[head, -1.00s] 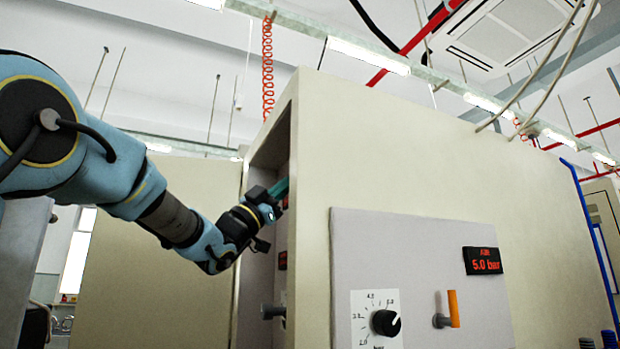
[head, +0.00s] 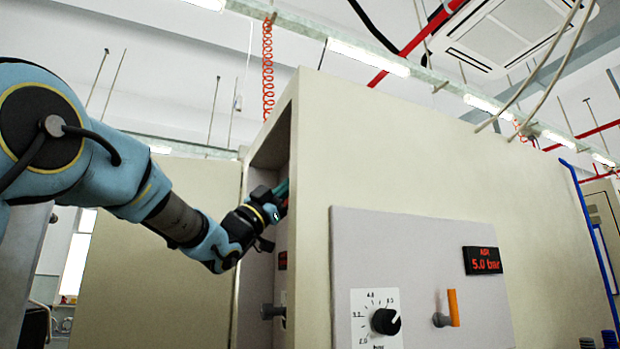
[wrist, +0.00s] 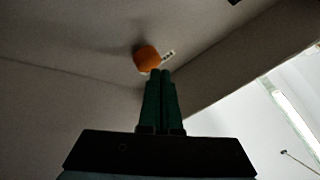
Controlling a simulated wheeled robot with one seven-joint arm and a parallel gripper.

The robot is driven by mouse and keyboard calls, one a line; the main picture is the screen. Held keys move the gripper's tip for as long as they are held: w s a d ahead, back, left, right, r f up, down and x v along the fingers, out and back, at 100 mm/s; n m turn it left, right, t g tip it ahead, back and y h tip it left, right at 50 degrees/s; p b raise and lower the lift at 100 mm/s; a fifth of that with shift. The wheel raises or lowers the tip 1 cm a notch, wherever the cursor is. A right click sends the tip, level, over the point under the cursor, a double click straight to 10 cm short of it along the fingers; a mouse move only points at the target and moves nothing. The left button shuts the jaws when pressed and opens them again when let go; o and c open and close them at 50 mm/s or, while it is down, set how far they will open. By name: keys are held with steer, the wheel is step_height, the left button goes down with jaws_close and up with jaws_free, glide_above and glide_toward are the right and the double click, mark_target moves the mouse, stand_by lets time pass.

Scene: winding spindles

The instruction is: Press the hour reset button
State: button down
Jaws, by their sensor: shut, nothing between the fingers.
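In the wrist view an orange button (wrist: 147,58) stands out from a grey panel, with a small pale label strip beside it, too small to read. My gripper (wrist: 160,73) is shut and empty, its green fingers pointing at the button. The fingertips overlap the button's lower right edge in the picture; I cannot tell whether they touch it. In the head view my gripper (head: 282,190) reaches into the recess of a beige cabinet (head: 420,150). The recess wall hides the fingertips and the orange button there.
The cabinet's recess edge stands just right of my gripper. A dark knob (head: 268,311) and a red display (head: 282,260) sit lower in the recess. The front panel holds a black dial (head: 385,321), an orange-handled valve (head: 452,308) and a "5.0 bar" display (head: 482,260).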

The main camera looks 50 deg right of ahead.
steer(key=shift+s+d, duration=0.15)
steer(key=shift+d, duration=0.3)
stand_by(0.4)
steer(key=shift+a, duration=0.15)
steer(key=shift+w+a+b, duration=0.3)
steer(key=shift+a+b, duration=0.4)
steer(key=shift+b, duration=0.1)
steer(key=shift+a, duration=0.1)
steer(key=a+b, duration=0.1)
steer(key=w+a, duration=0.1)
steer(key=a, duration=0.1)
steer(key=a+b, duration=0.1)
steer(key=shift+w+a+b, duration=0.25)
steer(key=shift+w+b, duration=0.05)
steer(key=shift+w, duration=0.1)
steer(key=shift+w, duration=0.1)
stand_by(0.5)
